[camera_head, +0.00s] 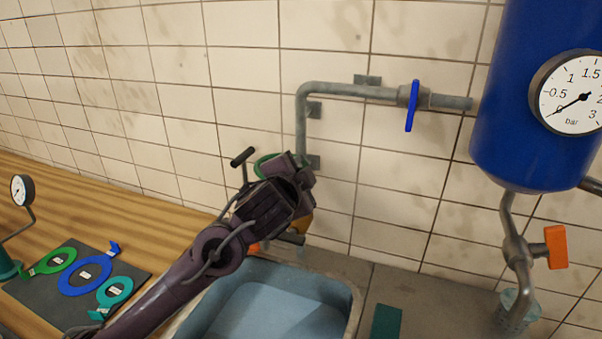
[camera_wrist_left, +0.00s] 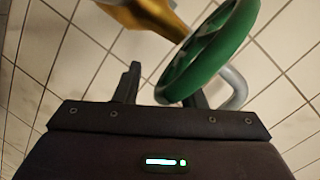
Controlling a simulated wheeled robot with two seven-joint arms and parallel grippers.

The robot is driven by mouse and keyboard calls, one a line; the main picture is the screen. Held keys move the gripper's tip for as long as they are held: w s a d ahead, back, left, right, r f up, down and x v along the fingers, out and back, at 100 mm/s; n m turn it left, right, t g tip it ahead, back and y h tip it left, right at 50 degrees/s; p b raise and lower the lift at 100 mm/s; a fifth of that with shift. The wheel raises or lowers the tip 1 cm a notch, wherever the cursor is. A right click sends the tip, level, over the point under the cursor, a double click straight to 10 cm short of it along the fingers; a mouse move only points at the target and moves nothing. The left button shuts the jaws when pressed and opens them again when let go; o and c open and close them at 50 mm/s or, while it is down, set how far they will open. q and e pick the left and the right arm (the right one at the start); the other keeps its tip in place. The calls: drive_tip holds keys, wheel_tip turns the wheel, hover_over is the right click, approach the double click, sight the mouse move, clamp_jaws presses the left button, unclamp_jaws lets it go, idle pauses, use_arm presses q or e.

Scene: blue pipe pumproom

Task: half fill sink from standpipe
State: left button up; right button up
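The grey standpipe (camera_head: 301,125) runs along the tiled wall and bends down behind my left gripper (camera_head: 292,172). A green handwheel (camera_head: 264,163) shows partly behind the gripper, and it also shows large in the left wrist view (camera_wrist_left: 213,52). A brass tap body (camera_wrist_left: 150,14) is beside the wheel there. My left gripper's fingers (camera_wrist_left: 165,90) are apart, with the wheel rim close at the right finger; contact cannot be told. The sink (camera_head: 350,288) below holds a flat pale-blue surface that looks like water (camera_head: 278,315). My right gripper is out of view.
A blue lever (camera_head: 411,106) hangs across the horizontal pipe. A blue tank (camera_head: 520,100) with a gauge (camera_head: 572,98) and an orange-handled valve (camera_head: 555,247) stands right. A dark mat (camera_head: 55,300) with coloured rings lies left. A green block (camera_head: 386,322) lies right of the sink.

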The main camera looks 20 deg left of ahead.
use_arm(q)
drive_tip(key=shift+s, duration=0.1)
drive_tip(key=v, duration=0.7)
drive_tip(key=shift+s+b, duration=0.35)
idle(0.7)
